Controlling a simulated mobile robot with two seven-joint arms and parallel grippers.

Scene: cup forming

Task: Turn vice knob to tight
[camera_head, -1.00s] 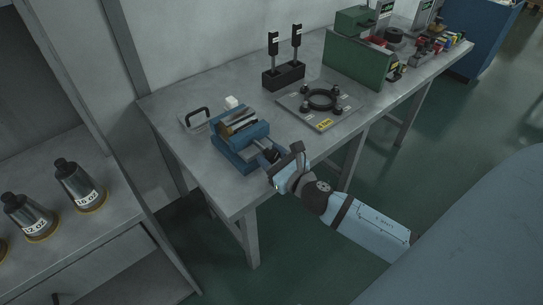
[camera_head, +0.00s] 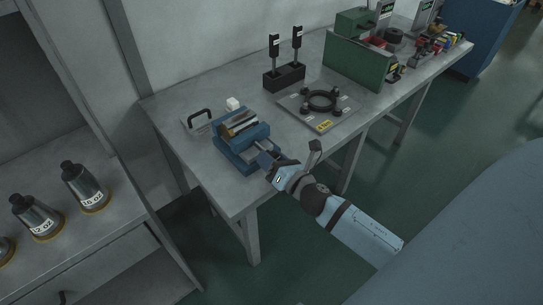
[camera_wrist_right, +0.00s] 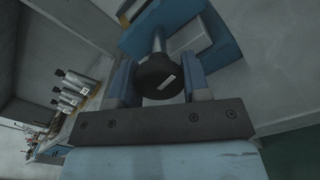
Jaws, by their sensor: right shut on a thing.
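The blue vice (camera_head: 241,139) sits on the grey workbench near its front left corner, and it also shows in the right wrist view (camera_wrist_right: 180,18). Its jaws have light-coloured metal faces. The round black vice knob (camera_wrist_right: 159,76) is on a metal shaft at the front of the vice, with a small white mark on its face. My right gripper (camera_wrist_right: 160,82) is shut on the knob, with one blue finger on each side of it. In the head view my right gripper (camera_head: 267,161) hides most of the knob. My left gripper is not in view.
A plate with a black ring fixture (camera_head: 322,101) lies right of the vice. A black holder (camera_head: 284,77) with two upright tools stands behind. Labelled metal cylinders (camera_head: 83,186) stand on the left shelf.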

